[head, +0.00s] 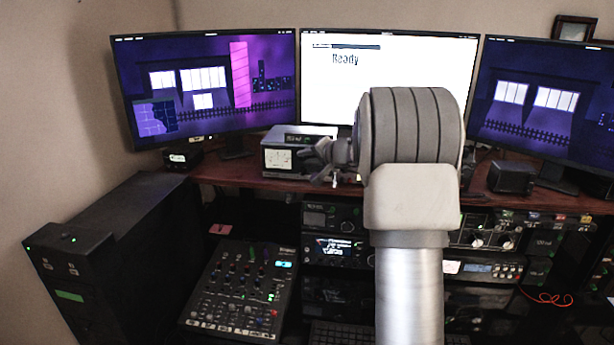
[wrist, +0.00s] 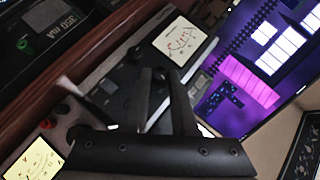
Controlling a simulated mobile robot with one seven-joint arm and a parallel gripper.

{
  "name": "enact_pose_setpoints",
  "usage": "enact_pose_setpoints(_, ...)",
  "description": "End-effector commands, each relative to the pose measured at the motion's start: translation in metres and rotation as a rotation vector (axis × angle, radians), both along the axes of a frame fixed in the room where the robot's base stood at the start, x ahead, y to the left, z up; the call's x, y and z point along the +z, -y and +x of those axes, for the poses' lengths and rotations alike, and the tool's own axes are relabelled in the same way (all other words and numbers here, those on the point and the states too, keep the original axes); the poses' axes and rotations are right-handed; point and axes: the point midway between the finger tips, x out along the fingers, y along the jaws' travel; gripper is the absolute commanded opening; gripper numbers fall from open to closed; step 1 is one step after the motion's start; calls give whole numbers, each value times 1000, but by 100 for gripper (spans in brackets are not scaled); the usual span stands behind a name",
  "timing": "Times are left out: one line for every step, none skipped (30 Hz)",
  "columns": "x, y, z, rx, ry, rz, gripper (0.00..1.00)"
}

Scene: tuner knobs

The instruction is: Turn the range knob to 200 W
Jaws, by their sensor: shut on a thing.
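A grey tuner box (head: 310,133) with a lit meter (head: 283,159) stands on the wooden shelf below the screens. My gripper (head: 314,165) reaches its front from the right. In the wrist view the gripper's dark fingers (wrist: 160,80) close at the tuner's front, between a lit meter with red marks (wrist: 180,41) and another meter (wrist: 35,160) at lower left. They are shut on a small dark knob (wrist: 158,74), seemingly the range knob, mostly hidden between them. Its pointer and scale cannot be read.
A wooden shelf edge (head: 240,178) runs below the tuner. Three screens stand behind; the middle one (head: 340,85) reads "Ready". A small black box (head: 181,158) stands left, a black speaker (head: 511,177) right. A mixer (head: 240,290) and stacked radios (head: 333,246) lie below.

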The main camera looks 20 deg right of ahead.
Motion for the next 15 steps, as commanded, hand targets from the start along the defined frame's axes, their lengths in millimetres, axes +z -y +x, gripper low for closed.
enact_pose_setpoints(-9, 1, 0, -1, 16, 16, 0)
enact_pose_setpoints(-10, 1, -1, -1, 24, 27, 0)
enact_pose_setpoints(-11, 1, -1, -1, 33, 43, 0)
enact_pose_setpoints(-11, 2, -1, -1, 41, 54, 0)
enact_pose_setpoints(-11, 2, -1, 0, 49, 66, 0)
enact_pose_setpoints(-11, 2, -1, 0, 60, 80, 0)
enact_pose_setpoints(-11, 2, -1, -1, 68, 92, 0)
enact_pose_setpoints(-11, 2, -1, -1, 75, 104, 0)
enact_pose_setpoints(-11, 2, -1, -1, 85, 118, 0)
enact_pose_setpoints(-12, 2, -1, 0, 92, 130, 0)
enact_pose_setpoints(-12, 2, -1, -1, 99, 140, 0)
enact_pose_setpoints(-12, 2, -1, 0, 108, 154, 0)
enact_pose_setpoints(-12, 2, -1, 0, 116, 165, 0)
enact_pose_setpoints(-12, 2, -1, 0, 122, 174, 0)
enact_pose_setpoints(-12, 2, -1, 0, 131, 187, 0)
